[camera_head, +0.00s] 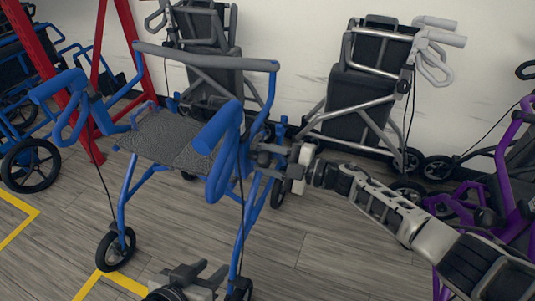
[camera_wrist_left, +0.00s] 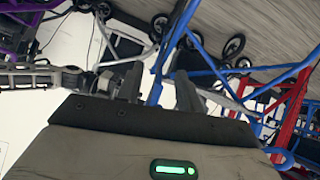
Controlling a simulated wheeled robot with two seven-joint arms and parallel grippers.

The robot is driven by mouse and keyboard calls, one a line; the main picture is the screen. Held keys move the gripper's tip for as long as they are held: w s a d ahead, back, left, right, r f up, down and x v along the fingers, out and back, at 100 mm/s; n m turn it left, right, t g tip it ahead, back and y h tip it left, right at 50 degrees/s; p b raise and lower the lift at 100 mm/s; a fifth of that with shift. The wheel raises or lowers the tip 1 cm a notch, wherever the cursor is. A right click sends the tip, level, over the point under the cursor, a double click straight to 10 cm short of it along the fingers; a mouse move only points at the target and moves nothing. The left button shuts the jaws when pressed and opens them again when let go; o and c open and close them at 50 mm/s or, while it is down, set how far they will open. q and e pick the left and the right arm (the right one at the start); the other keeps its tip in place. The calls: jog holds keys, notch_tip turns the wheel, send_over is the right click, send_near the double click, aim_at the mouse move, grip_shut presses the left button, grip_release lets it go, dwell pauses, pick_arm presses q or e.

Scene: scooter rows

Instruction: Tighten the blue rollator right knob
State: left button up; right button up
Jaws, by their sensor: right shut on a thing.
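The blue rollator (camera_head: 228,150) stands upright, unfolded, left of centre in the head view, with a grey mesh seat (camera_head: 165,135). My right gripper (camera_head: 273,158) reaches in from the right and is shut at the rollator's right side, just beside the near blue handle. The right knob is mostly hidden between its fingers, so how tight it is cannot be told. My left gripper (camera_head: 195,274) is low at the bottom of the head view, in front of the rollator. In the left wrist view its fingers (camera_wrist_left: 159,92) are apart, with blue tubing seen beyond them.
A folded grey rollator (camera_head: 365,95) stands against the wall at the back right, another dark folded one (camera_head: 212,55) at the back. A purple rollator (camera_head: 510,165) is at the right edge. A red frame (camera_head: 75,85) stands left. Bare floor (camera_head: 335,255) lies between.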

jog(key=shift+d+m, duration=0.1)
jog(key=shift+m, duration=0.9)
jog(key=m+p, duration=0.1)
jog(key=m, duration=0.1)
jog(key=shift+m, duration=0.3)
jog(key=shift+m+p, duration=0.3)
jog(key=shift+m, duration=1.4)
pick_arm(q)
jog(key=r, duration=0.2)
jog(key=a+r, duration=0.1)
jog(key=shift+s+r+t+y, duration=0.3)
jog(key=shift+s+r+t, duration=0.05)
jog(key=shift+s+t, duration=0.05)
pick_arm(e)
jog(key=shift+s+f, duration=0.1)
jog(key=shift+m, duration=0.3)
jog(key=o, duration=1)
pick_arm(q)
jog(key=shift+r, duration=0.1)
